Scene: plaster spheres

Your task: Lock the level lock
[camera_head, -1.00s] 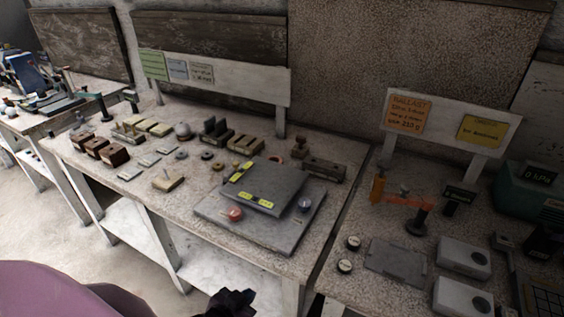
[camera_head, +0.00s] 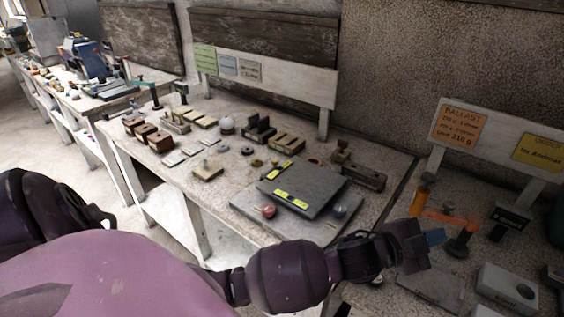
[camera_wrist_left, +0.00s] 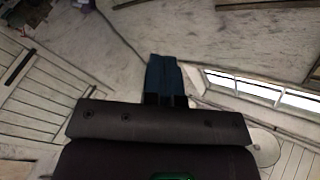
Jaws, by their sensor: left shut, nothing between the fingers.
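A grey levelling plate (camera_head: 303,187) with yellow labels lies on a wider grey base (camera_head: 248,207) on the near part of the middle table. A red knob (camera_head: 268,211) and a blue-grey knob (camera_head: 340,211) sit at the base's front and right. I cannot tell which part is the level lock. My left gripper (camera_head: 437,238) is shut and empty, right of the plate and apart from it, over the right-hand table. Its blue fingers (camera_wrist_left: 165,76) show closed together in the left wrist view, against walls and windows. My right gripper is not in view.
Several small blocks and weights fill the back and left of the middle table (camera_head: 170,186). An orange clamp stand (camera_head: 446,218) stands close to my left fingers. A grey box (camera_head: 507,287) is at the lower right. Signboards (camera_head: 498,144) rise behind.

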